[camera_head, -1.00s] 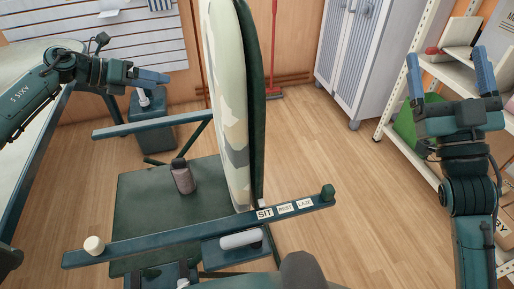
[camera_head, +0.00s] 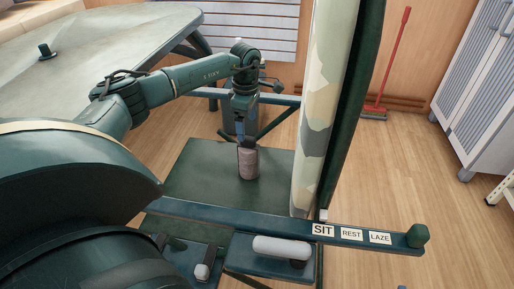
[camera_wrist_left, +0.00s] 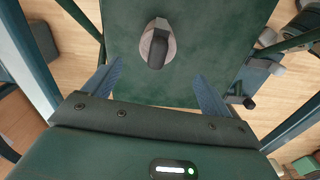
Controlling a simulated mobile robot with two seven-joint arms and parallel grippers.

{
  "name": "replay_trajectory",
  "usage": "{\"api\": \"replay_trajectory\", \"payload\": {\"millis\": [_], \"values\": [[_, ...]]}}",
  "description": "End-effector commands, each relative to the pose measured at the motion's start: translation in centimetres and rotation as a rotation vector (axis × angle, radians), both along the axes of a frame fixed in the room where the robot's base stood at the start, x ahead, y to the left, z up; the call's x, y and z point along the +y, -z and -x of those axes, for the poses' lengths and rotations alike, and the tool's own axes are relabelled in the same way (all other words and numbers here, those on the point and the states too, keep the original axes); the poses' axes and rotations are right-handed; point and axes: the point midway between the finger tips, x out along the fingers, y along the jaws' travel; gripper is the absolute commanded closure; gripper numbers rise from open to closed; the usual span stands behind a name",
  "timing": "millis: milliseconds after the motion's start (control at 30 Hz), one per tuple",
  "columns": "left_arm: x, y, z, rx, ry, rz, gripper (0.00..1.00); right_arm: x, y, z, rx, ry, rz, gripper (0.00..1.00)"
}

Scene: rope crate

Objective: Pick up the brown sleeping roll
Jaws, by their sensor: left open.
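The brown sleeping roll (camera_head: 249,166) is a small grey-brown cylinder. It stands upright on a dark green platform (camera_head: 192,179). My left gripper (camera_head: 246,143) reaches down over the roll from above and partly hides its top in the head view. In the left wrist view the roll (camera_wrist_left: 171,47) shows from above with a dark top, beyond the fingertips and between their lines. My left gripper (camera_wrist_left: 158,72) is open there, its two blue fingers wide apart and nothing between them. My right gripper is out of view.
A tall camouflage panel (camera_head: 321,110) stands just right of the roll. A dark green bar (camera_head: 270,221) labelled SIT, REST, LAZE crosses in front of the platform. A grey-green table (camera_head: 95,60) is at the left. A red broom (camera_head: 388,62) and a cabinet (camera_head: 490,95) stand at the right.

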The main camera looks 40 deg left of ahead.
Motion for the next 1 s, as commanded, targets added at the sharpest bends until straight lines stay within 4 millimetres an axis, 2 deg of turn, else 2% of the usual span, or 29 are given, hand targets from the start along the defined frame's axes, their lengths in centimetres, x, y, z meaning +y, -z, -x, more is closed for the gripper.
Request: {"api": "replay_trajectory", "payload": {"millis": [33,200,533,700,800,1000], "values": [[-0.1,1.5,0.1,0.003,0.000,0.001,0.16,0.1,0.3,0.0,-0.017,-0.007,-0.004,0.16],[-0.1,4.5,0.0,0.001,-0.001,0.003,0.16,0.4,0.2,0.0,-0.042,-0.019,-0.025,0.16],[-0.1,6.8,-0.1,0.000,-0.002,0.003,0.16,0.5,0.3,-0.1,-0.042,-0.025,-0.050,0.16],[0.0,9.4,-0.5,-0.001,-0.002,0.004,0.16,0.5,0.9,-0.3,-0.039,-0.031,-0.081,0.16],[0.0,10.7,-0.4,0.001,-0.002,0.004,0.16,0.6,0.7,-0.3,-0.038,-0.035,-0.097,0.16],[0.0,10.8,-0.5,-0.002,-0.002,0.003,0.16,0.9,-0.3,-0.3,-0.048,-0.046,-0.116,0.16]]}}
